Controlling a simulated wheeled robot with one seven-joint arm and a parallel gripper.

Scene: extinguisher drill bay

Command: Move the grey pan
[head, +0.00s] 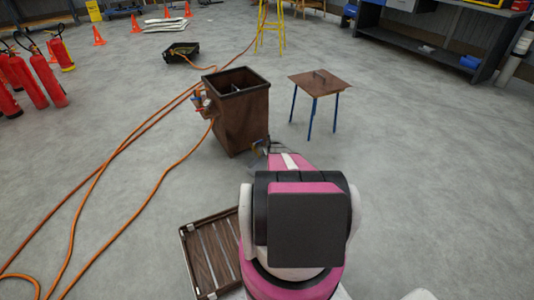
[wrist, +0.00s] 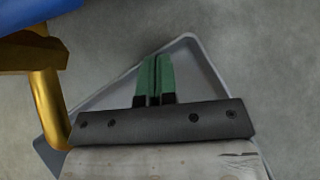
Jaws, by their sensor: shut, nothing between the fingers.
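The grey pan (wrist: 198,82) lies on the concrete floor in the wrist view. It is shallow, with a thin pale rim, and one corner points up the picture. My gripper (wrist: 155,62) is shut and empty, its green fingers together in front of the pan. The gripper body and wrist hide the pan's middle and lower part. I cannot tell whether the fingers touch it. In the head view my arm covers most of that spot, and only a small grey patch (head: 257,163) shows beside the arm, perhaps the pan.
A brass pipe (wrist: 52,92) with a blue part above is close left of my gripper. A tall brown open box (head: 238,112) stands just beyond my arm. A small blue-legged table (head: 318,82) stands right of it. A slatted crate (head: 213,255) is near left.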

